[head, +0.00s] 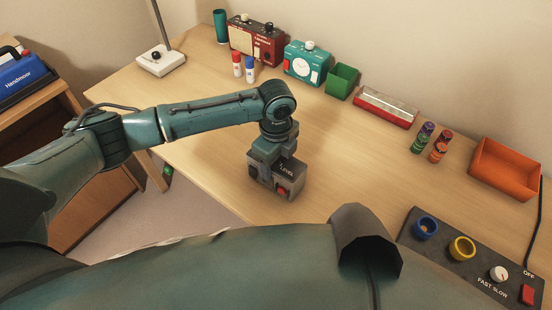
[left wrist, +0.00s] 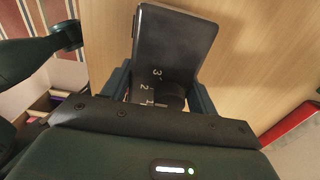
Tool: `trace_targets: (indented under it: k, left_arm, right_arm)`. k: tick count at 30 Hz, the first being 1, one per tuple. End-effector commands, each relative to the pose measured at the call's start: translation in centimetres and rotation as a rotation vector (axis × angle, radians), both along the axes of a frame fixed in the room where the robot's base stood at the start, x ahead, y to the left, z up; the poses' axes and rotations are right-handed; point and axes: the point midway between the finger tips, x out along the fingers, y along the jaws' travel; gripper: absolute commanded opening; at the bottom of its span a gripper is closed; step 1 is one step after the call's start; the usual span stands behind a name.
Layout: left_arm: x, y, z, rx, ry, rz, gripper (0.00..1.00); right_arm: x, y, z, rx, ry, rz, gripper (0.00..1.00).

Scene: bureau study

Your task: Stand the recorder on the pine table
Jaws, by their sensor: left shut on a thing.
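The recorder (head: 286,188) is a small dark grey box with a red button and white lettering. My left gripper (head: 275,158) is shut on it from above, near the front edge of the pale wooden table (head: 206,128). In the left wrist view the recorder (left wrist: 175,42) sits between the blue fingers of the left gripper (left wrist: 162,88), with a dark round knob and white numbers visible. Its underside is hidden, and I cannot tell whether it touches the table. My right gripper is not in view.
Along the back stand a dark red box (head: 256,43), a teal dial box (head: 303,64), a green bin (head: 342,82) and a long red box (head: 385,107). A control panel (head: 462,270) lies front right. The table's middle is clear.

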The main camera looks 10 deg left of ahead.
Motion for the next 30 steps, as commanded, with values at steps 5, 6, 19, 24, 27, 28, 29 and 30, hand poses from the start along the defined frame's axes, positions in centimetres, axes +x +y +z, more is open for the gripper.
trace_targets:
  k: [5, 6, 19, 24, 27, 28, 29, 30]
  left_arm:
    - [0.0, 0.0, -0.1, -0.001, -0.001, 0.001, 0.25]
    - [0.0, 0.0, -0.2, 0.000, 0.000, 0.001, 0.60]
    - [0.0, 0.0, -0.2, 0.000, 0.000, 0.001, 0.81]
    - [0.0, 0.0, 0.6, -0.001, -0.002, 0.001, 0.81]
    - [0.1, 0.0, 2.2, -0.001, -0.003, 0.001, 0.81]
    - [0.1, 0.0, 2.8, -0.001, -0.003, 0.000, 0.81]
    - [0.1, 0.0, 3.4, -0.002, -0.004, 0.001, 0.81]
    - [0.1, 0.0, 4.3, -0.002, -0.005, 0.000, 0.81]
  right_arm:
    - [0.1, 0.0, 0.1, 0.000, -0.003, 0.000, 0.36]
    - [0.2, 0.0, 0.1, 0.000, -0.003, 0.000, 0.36]
    - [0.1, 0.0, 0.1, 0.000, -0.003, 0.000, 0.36]
    - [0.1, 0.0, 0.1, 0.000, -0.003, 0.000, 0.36]
    - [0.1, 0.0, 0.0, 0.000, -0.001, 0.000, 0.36]
    - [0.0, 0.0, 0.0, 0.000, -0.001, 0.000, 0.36]
    - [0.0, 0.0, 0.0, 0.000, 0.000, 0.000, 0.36]
    - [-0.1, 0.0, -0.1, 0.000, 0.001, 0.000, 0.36]
